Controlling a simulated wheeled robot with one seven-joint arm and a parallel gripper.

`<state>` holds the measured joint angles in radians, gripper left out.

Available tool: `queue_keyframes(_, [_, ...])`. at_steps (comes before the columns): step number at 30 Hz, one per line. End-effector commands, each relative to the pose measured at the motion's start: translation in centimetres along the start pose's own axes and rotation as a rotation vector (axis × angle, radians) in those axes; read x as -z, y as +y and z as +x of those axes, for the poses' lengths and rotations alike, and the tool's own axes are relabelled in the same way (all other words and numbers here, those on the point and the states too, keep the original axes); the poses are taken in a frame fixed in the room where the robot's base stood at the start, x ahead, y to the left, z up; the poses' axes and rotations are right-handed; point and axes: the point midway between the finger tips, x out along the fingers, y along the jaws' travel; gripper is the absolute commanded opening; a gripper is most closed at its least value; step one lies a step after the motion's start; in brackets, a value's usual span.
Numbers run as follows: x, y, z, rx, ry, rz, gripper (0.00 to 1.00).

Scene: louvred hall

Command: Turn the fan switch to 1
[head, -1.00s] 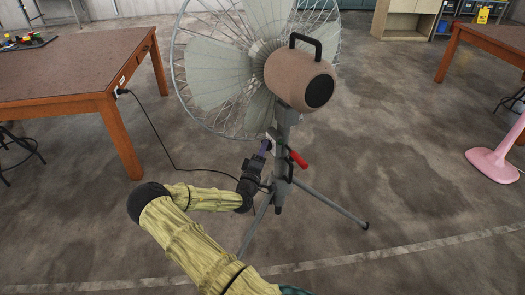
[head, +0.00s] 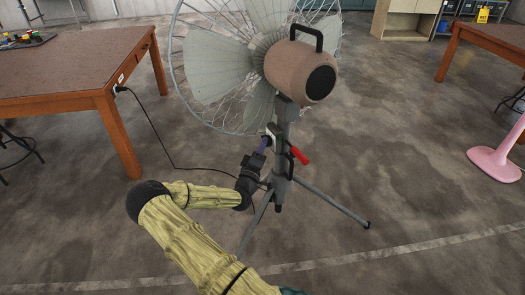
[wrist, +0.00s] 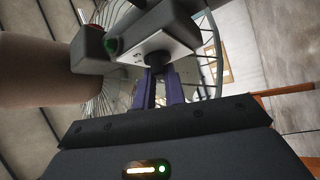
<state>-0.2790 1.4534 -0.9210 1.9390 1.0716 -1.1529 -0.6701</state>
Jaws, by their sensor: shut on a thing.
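The fan (head: 300,72) stands on a grey post with tripod legs, its brown motor housing towards me. In the wrist view a grey switch box (wrist: 172,40) hangs above my gripper, with a dark round knob (wrist: 156,63) on its pale plate. My gripper's purple fingers (wrist: 160,78) are shut on this knob. In the head view my gripper (head: 266,141) is at the left side of the post, below the motor. The knob's markings and exact setting cannot be read.
A red lever (head: 299,156) sticks out from the post. A black cord (head: 160,145) runs to the brown table (head: 70,75) on the left. A pink stand base (head: 493,164) is at right.

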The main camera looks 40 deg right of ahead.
Motion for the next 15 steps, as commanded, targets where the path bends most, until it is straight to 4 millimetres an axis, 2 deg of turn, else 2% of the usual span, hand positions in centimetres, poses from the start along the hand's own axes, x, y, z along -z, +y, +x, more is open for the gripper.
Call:
queue_keyframes(1, [-0.27, -0.73, -0.28, -0.017, -0.001, 0.018, 0.00])
queue_keyframes(15, [-0.25, -1.40, -0.29, -0.243, -0.001, 0.246, 0.00])
